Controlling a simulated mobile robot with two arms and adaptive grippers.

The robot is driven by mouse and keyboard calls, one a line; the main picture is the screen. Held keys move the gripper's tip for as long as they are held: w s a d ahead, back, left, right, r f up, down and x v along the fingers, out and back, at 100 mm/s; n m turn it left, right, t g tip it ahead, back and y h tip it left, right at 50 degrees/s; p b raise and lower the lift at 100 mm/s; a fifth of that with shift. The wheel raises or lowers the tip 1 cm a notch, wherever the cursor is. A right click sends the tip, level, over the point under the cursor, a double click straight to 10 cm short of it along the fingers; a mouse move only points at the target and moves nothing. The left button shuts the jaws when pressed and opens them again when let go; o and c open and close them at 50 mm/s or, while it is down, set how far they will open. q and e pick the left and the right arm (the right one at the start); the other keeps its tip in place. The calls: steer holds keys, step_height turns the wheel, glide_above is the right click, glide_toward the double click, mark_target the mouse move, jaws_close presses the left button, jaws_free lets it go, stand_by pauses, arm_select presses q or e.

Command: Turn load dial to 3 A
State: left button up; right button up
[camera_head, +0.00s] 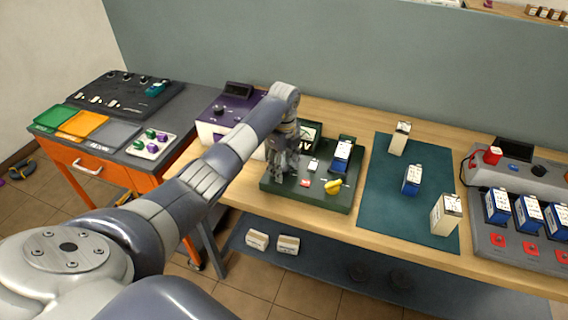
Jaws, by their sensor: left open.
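My left gripper (284,165) points down over the left part of a dark green test board (325,203), its fingers open. It hides that part of the board, so I cannot see a dial there or tell whether the fingers touch one. A meter (312,134) stands at the back of the board, partly behind the gripper. A blue and white battery (341,155) stands on the board, with a red item (305,183) and a yellow item (333,187) near it. No scale marking reads clearly. My right gripper is out of view.
A purple and white device (217,101) with a black knob stands left of my forearm. A teal mat (379,207) holds several batteries. A grey charger (492,243) with red buttons is at the right. An orange cabinet (66,160) with trays is at the left.

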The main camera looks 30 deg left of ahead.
arm_select(q)
steer(key=shift+c, duration=0.2)
steer(key=c, duration=1)
steer(key=shift+c, duration=0.2)
